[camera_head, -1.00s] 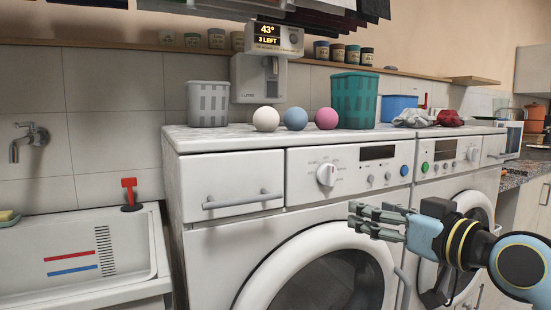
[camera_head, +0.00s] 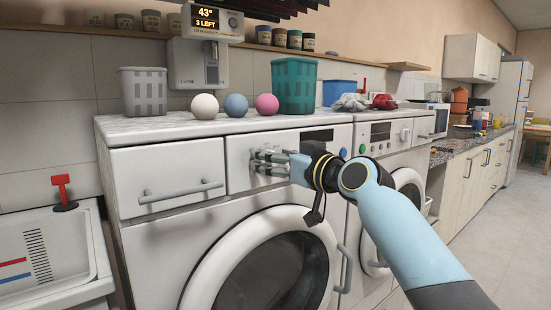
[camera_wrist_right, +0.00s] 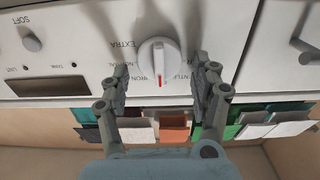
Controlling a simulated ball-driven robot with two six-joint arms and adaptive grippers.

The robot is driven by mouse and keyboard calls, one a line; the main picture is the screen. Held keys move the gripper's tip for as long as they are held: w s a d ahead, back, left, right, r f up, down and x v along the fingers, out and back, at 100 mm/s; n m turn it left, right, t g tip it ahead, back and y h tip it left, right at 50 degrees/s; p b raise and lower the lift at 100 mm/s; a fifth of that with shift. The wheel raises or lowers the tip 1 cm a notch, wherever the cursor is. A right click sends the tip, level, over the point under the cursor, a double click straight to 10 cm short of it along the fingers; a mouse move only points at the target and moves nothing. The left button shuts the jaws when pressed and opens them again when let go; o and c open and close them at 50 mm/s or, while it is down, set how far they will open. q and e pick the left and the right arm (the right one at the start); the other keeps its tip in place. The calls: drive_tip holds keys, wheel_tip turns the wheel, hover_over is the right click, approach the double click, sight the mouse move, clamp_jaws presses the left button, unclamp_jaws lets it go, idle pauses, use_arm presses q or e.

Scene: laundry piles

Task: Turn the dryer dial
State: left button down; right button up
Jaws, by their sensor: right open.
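The white dial (camera_wrist_right: 158,60) with a red mark is on a white control panel in the right wrist view, with printed words such as EXTRA and NORMAL around it. The red mark points toward the bottom of that picture. My right gripper (camera_wrist_right: 160,76) is open, with one finger on each side of the dial; I cannot tell whether either finger touches it. In the head view my right gripper (camera_head: 262,163) is at the panel of the left machine (camera_head: 232,150) and hides the dial. My left gripper is not in view.
A second machine (camera_head: 376,133) stands to the right. Grey (camera_head: 143,92) and teal (camera_head: 294,88) baskets, white (camera_head: 204,106), blue (camera_head: 236,105) and pink (camera_head: 267,104) balls stand on top. A drawer handle (camera_head: 181,191) and door handle (camera_head: 343,270) stick out below.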

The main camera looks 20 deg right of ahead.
drive_tip(key=c, duration=1.1)
drive_tip(key=shift+m, duration=0.3)
drive_tip(key=shift+w+d+f+m+p, duration=0.15)
drive_tip(key=shift+m+p, duration=0.95)
drive_tip(key=shift+m, duration=1.45)
drive_tip(key=shift+s+d+f+m+p, duration=0.15)
drive_tip(key=shift+m+p, duration=0.95)
drive_tip(key=shift+m, duration=1.4)
drive_tip(key=shift+w+d+f+m+p, duration=0.2)
drive_tip(key=shift+m+p, duration=0.9)
drive_tip(key=shift+m, duration=1.45)
